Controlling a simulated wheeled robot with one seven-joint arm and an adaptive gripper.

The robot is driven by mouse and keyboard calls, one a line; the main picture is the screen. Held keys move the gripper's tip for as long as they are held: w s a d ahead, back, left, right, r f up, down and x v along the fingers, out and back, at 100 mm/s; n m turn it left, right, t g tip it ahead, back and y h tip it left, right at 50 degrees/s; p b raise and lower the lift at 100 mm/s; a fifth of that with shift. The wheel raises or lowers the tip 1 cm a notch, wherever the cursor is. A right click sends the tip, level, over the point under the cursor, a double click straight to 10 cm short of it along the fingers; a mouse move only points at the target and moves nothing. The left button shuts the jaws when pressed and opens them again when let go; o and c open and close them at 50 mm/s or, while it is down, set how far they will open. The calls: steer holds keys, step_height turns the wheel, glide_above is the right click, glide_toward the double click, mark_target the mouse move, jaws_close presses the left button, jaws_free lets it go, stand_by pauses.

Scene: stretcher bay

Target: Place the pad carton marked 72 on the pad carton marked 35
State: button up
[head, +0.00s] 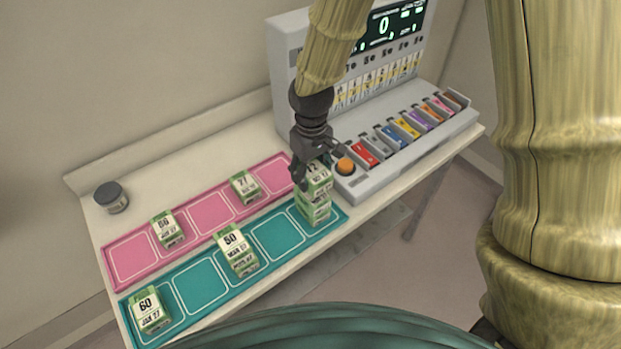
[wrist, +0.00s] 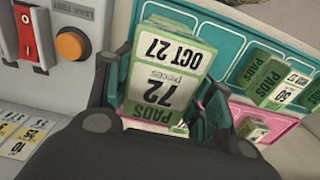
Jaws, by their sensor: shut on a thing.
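The pad carton marked 72 (wrist: 165,75) is green and white and sits between the fingers of my gripper (wrist: 155,98) in the wrist view. In the head view my gripper (head: 317,166) is shut on this carton (head: 319,181) at the right end of the teal mat. Directly below it are green-and-white cartons (head: 314,207) in the last teal cell. I cannot tell whether the held carton touches them. No marking of 35 is readable; the lower cartons' faces are too small or hidden by the held carton.
The teal mat (head: 195,290) also bears carton 60 (head: 150,314) and a stack topped by carton 50 (head: 236,250). The pink mat (head: 210,212) bears cartons 80 (head: 167,229) and 77 (head: 244,186). A console with an orange button (head: 345,165) stands close right. A dark jar (head: 111,197) stands far left.

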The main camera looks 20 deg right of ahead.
mark_target(310, 167)
step_height(310, 167, down, 3)
steer(key=b, duration=0.2)
steer(key=shift+w+a+f+b, duration=0.15)
steer(key=shift+f+b, duration=0.05)
steer(key=shift+b, duration=0.1)
steer(key=shift+r, duration=0.1)
steer(key=o, duration=1.1)
steer(key=shift+f, duration=0.2)
steer(key=shift+o, duration=0.2)
steer(key=shift+r+b, duration=1.25)
steer(key=shift+r, duration=4.9)
